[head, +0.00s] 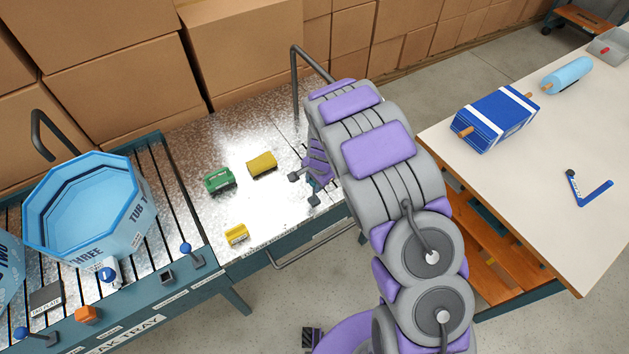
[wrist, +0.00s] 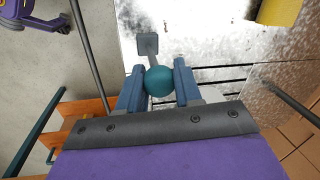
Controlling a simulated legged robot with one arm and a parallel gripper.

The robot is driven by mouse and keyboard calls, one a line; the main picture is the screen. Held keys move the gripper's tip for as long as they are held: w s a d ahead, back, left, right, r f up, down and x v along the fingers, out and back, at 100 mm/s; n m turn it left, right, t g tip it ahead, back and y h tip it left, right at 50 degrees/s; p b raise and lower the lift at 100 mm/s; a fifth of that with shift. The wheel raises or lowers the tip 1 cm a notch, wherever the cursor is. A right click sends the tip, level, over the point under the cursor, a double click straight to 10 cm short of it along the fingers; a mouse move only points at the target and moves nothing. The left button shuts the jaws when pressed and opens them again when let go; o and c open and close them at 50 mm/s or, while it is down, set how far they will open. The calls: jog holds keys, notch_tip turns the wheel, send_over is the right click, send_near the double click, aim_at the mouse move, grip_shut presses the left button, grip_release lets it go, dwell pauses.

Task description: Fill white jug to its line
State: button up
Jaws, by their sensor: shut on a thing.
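My gripper (wrist: 158,68) is shut on a teal ball knob (wrist: 159,82) in the wrist view, with one blue finger on each side of it. A thin grey stem runs from the knob to a small grey square plate (wrist: 148,45). In the head view my gripper (head: 304,188) is at the right end of the metal bench, partly hidden by my arm. I cannot make out a white jug or a fill line in either view.
The speckled metal bench (head: 215,135) carries a green block (head: 219,180) and yellow blocks (head: 262,164) (head: 236,235). A blue octagonal tub (head: 130,215) stands on the slatted rack at left. A pale table (head: 530,190) is at right. Cardboard boxes (head: 245,45) line the back.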

jog(key=shift+d+t+b, duration=0.15)
jog(key=shift+t+b, duration=0.15)
jog(key=shift+b, duration=0.75)
grip_shut()
jog(key=shift+s+d+f+t+y+b, duration=0.2)
jog(key=shift+s+t+y+b, duration=0.15)
jog(key=shift+b, duration=0.85)
jog(key=shift+s+d+t+y+b, duration=0.25)
jog(key=shift+s+t+b, duration=0.1)
jog(key=shift+b, duration=0.85)
jog(key=shift+r, duration=0.1)
jog(key=o, duration=0.7)
grip_release()
jog(key=shift+c, duration=0.2)
jog(key=o, duration=0.4)
jog(key=shift+d, duration=0.2)
jog(key=shift+c, duration=0.2)
jog(key=shift+a+r, duration=0.1)
jog(key=shift+a, duration=0.1)
